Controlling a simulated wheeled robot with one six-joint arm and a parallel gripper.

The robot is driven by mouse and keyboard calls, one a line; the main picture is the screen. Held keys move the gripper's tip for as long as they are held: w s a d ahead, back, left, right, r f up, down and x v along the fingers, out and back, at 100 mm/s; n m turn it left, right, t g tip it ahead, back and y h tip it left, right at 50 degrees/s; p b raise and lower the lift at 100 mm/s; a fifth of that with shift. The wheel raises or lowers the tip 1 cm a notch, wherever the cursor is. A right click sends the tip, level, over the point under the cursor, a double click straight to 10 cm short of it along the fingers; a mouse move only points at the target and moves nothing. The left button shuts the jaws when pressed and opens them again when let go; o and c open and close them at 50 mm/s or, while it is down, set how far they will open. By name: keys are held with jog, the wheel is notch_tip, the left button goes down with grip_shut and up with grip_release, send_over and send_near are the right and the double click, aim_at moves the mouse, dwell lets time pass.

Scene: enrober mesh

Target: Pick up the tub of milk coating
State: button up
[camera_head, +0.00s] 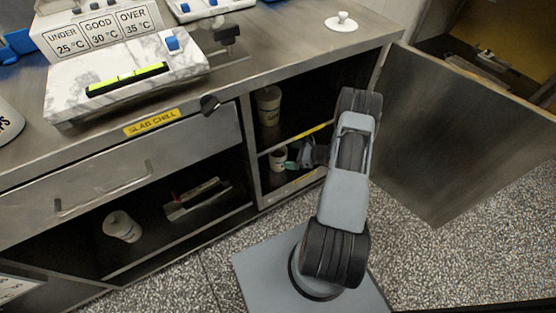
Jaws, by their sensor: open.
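My gripper (297,156) is open and reaches into the right cupboard. A small white tub (278,157) with a dark top stands on the lower shelf, just left of the fingers. I cannot tell whether the fingers touch or straddle it. A taller cream tub (268,108) with a yellowish label stands on the shelf above. The labels are too small to read, so I cannot tell which tub holds milk coating.
The cupboard door (455,140) stands open to the right of my arm. A closed drawer (130,170) marked "SLAB CHILL" is left of the cupboard. A marble slab (125,75) with a level lies on the steel counter (290,45) above. Speckled floor is clear on the right.

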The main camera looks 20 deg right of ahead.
aim_at(280, 152)
jog(key=shift+r+b+x, duration=0.2)
jog(key=shift+b+x, duration=0.1)
jog(key=shift+x, duration=1.1)
jog(key=shift+r+b+x, duration=0.25)
jog(key=shift+x, duration=1.1)
jog(key=shift+a, duration=0.1)
jog(key=shift+c, duration=0.3)
jog(key=c, duration=0.9)
jog(key=shift+w+r, duration=0.1)
jog(key=shift+r, duration=0.05)
jog(key=shift+c, duration=0.8)
